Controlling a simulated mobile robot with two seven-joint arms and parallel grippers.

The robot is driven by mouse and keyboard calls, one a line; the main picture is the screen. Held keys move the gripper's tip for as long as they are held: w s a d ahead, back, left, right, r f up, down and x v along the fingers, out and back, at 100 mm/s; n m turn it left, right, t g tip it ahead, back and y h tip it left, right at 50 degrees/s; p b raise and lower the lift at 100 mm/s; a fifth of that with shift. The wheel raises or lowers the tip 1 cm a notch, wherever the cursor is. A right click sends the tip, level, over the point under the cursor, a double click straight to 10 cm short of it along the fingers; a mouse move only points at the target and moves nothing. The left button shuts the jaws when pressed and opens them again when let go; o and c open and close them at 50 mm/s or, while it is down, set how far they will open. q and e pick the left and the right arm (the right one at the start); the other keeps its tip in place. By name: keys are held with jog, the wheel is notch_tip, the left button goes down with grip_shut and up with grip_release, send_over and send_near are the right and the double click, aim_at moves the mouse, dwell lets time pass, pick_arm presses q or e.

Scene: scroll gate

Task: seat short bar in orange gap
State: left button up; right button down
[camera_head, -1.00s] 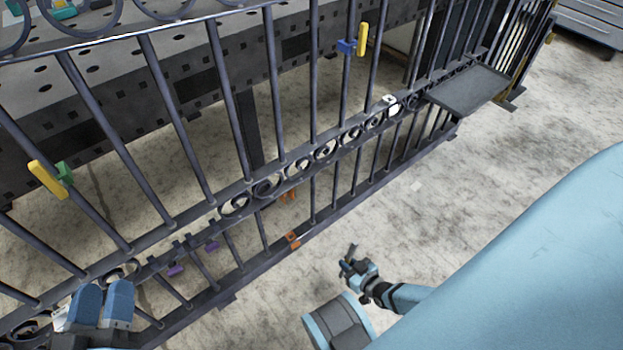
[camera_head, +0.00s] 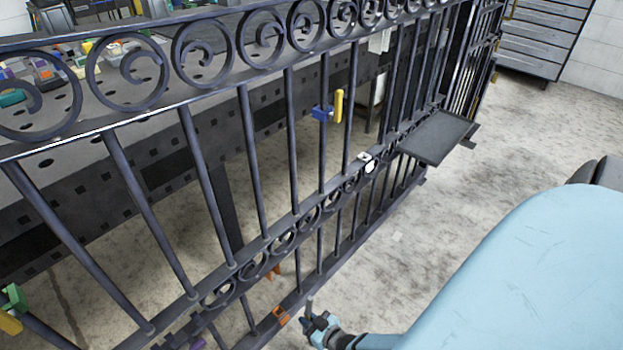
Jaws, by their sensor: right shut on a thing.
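My right gripper (camera_head: 313,321) is low in the picture, just right of the gate's lower rail. It is shut on a short dark bar (camera_head: 309,304), which sticks up from the jaws, nearly upright. An orange bracket (camera_head: 282,315) sits on the lower rail, just left of the bar. A second orange piece (camera_head: 274,271) shows above it, under the scroll band. These orange parts mark the gap. The bar looks apart from them, though depth is hard to tell. My left gripper is out of view.
The dark gate (camera_head: 289,140) with upright bars and scrolls crosses the view. A yellow and blue piece (camera_head: 324,112) is on one bar. A flat dark tray (camera_head: 437,137) juts out at right. A perforated table stands behind. Floor in front is clear.

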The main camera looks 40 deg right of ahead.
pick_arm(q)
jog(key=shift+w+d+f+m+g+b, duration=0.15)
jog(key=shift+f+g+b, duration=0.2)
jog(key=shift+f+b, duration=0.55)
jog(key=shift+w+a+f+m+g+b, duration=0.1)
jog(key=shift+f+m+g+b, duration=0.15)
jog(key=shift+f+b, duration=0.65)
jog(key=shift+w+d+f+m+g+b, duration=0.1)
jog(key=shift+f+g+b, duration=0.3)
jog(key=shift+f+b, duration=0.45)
pick_arm(e)
jog(key=w+a, duration=0.1)
jog(key=w, duration=1.2)
jog(key=shift+f, duration=0.35)
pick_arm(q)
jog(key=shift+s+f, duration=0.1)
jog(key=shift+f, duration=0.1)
pick_arm(e)
jog(key=shift+w, duration=0.15)
pick_arm(q)
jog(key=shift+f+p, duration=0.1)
jog(key=shift+p, duration=0.2)
